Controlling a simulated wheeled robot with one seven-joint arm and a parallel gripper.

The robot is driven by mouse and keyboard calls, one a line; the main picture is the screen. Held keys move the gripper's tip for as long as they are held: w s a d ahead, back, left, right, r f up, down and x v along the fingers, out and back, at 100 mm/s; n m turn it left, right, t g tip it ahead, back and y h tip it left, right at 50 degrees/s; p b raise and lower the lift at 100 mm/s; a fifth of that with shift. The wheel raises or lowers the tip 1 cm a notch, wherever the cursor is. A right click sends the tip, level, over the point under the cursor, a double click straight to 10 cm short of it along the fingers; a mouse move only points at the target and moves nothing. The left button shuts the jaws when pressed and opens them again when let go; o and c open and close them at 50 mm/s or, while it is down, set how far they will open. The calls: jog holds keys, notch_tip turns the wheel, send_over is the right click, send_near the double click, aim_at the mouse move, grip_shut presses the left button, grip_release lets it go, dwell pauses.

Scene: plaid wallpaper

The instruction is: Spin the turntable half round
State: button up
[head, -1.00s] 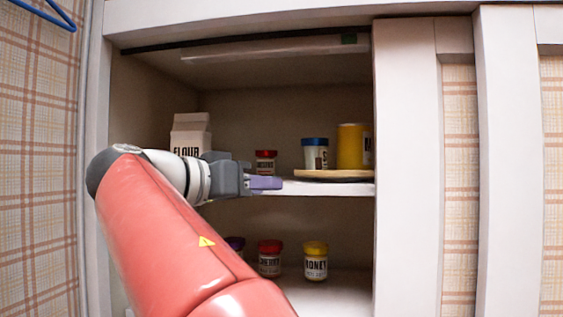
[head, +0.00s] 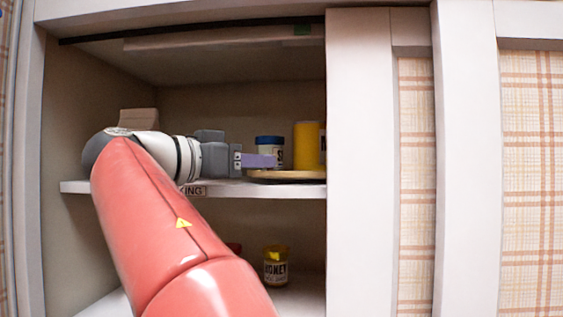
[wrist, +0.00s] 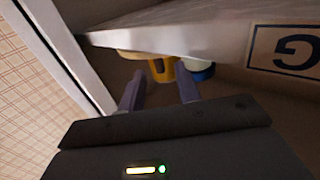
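The turntable (head: 290,176) is a flat tan disc on the upper shelf, partly hidden on its right by the cabinet's door panel. On it stand a blue-lidded jar (head: 268,142) and a yellow canister (head: 306,146). My gripper (head: 262,160) is at the turntable's left side, its purple fingers level with or just above the rim and overlapping the jar's lower part. In the wrist view my gripper (wrist: 160,90) has its fingers apart with nothing between them; the yellow canister (wrist: 162,69) and the blue-lidded jar (wrist: 202,72) show beyond. I cannot tell whether a finger touches the rim.
The upper shelf's front edge (head: 230,189) runs close under my gripper. A honey jar (head: 276,268) stands on the lower shelf. A white door panel (head: 360,160) closes off the right side. My arm hides much of the left part.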

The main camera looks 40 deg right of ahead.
jog(key=d, duration=0.5)
jog(key=shift+s+d, duration=0.15)
jog(key=shift+d, duration=0.25)
grip_shut()
